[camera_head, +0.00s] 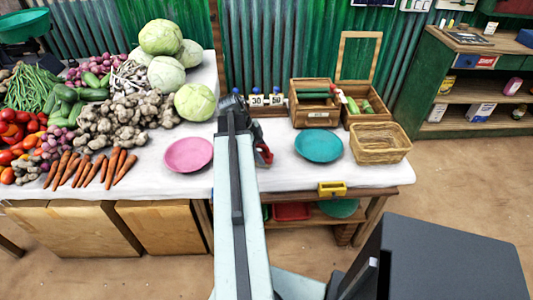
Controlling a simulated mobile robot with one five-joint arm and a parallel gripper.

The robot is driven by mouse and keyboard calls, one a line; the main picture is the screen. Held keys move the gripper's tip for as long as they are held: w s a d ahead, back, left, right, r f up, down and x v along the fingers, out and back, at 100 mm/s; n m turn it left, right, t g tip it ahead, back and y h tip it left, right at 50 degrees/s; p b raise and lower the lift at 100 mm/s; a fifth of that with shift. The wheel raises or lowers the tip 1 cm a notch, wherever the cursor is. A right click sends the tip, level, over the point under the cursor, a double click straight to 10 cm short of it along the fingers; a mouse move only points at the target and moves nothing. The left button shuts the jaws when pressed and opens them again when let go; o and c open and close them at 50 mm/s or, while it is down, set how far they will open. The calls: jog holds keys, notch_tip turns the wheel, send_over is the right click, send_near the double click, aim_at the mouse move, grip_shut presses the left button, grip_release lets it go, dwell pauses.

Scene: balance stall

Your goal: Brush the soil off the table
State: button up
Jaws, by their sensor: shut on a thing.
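The table (283,178) has a white top and stands against a green corrugated wall. My arm reaches up the middle of the picture and over the table. My gripper (263,153) is small, dark and red, and mostly hidden behind the arm, between a pink plate and a teal plate. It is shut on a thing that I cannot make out. I cannot pick out a brush for certain. No soil shows clearly on the bare white parts, and the strip behind my arm is hidden.
The pink plate (188,154) is left of my arm, the teal plate (319,146) right. A wicker basket (380,143) stands at the right end. A yellow holder (332,189) is at the front edge. Vegetables, including carrots (90,168) and cabbages (162,38), crowd the left.

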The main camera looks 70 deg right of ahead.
aim_at(258, 146)
jog(key=shift+w+a, duration=0.25)
jog(key=shift+w, duration=0.3)
jog(key=shift+w+a, duration=0.2)
jog(key=shift+w, duration=0.35)
jog(key=shift+r, duration=0.1)
notch_tip(258, 146, up, 6)
jog(key=p, duration=0.6)
jog(key=shift+s, duration=0.1)
notch_tip(258, 146, up, 3)
jog(key=p, duration=0.3)
jog(key=shift+r, duration=0.1)
jog(key=shift+s, duration=0.1)
